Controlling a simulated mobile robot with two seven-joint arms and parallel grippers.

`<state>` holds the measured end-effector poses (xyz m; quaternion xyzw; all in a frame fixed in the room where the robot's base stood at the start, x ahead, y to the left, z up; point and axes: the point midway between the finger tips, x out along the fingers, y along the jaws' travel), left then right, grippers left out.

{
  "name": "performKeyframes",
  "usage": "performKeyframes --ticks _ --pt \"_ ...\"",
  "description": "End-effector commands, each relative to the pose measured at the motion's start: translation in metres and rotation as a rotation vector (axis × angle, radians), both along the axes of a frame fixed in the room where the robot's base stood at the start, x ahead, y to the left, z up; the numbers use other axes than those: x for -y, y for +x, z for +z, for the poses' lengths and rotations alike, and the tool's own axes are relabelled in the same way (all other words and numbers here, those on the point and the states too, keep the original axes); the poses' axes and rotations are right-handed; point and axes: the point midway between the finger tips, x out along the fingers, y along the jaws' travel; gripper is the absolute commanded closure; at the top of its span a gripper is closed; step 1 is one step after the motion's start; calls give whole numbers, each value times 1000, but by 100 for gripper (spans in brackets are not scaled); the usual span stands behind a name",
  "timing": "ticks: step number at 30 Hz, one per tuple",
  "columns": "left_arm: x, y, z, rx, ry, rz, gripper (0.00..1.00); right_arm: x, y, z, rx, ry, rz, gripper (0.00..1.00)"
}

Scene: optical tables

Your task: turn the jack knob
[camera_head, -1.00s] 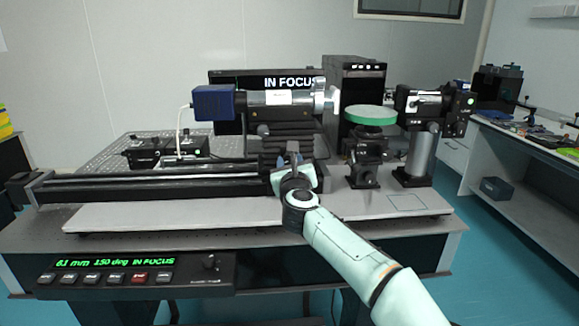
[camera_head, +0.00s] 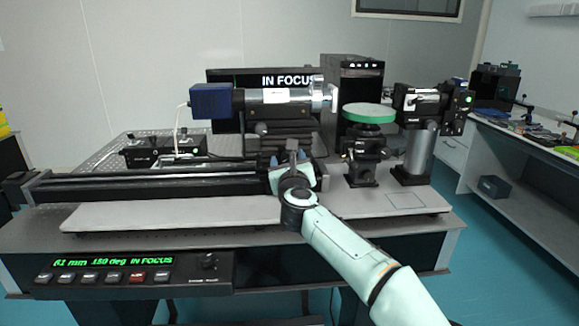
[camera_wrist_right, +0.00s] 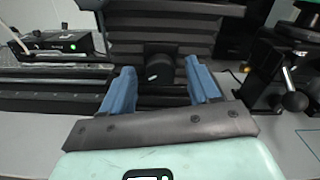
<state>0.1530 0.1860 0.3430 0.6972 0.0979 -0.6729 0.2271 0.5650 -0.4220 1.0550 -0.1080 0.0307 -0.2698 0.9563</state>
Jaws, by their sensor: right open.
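The jack (camera_head: 283,128) is a black ribbed stand under the blue-ended camera and its lens tube. Its black round jack knob (camera_wrist_right: 161,66) shows in the right wrist view, with a small light mark on its face. My right gripper (camera_head: 285,160) is in front of the jack in the head view and hides the knob there. In the wrist view the blue fingers of my right gripper (camera_wrist_right: 160,76) are apart, one on each side of the knob. I cannot tell whether they reach around it. My left gripper is not in view.
A black rail (camera_head: 150,185) runs left of my right gripper. A green round stage (camera_head: 369,113) and a post-mounted optic (camera_head: 420,104) stand to the right. The monitor (camera_head: 288,82) shows "IN FOCUS".

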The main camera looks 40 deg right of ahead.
Motion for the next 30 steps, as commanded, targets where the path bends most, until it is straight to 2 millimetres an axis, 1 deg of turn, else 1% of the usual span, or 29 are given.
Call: performKeyframes --ticks 5,8,12,18,21,25,30 --pt "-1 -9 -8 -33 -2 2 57 -8 -13 1 1 -1 0 39" --pt "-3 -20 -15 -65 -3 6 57 -17 -28 0 2 -2 2 39" --pt "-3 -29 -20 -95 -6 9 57 -33 -53 1 1 -2 1 39" --pt "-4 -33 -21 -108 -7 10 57 -54 -87 1 1 -1 2 39" --pt "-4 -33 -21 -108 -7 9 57 -62 -100 1 1 -1 2 39" --pt "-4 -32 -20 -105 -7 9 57 -68 -110 1 1 0 1 39" --pt "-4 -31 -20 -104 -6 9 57 -70 -114 0 1 1 0 39"
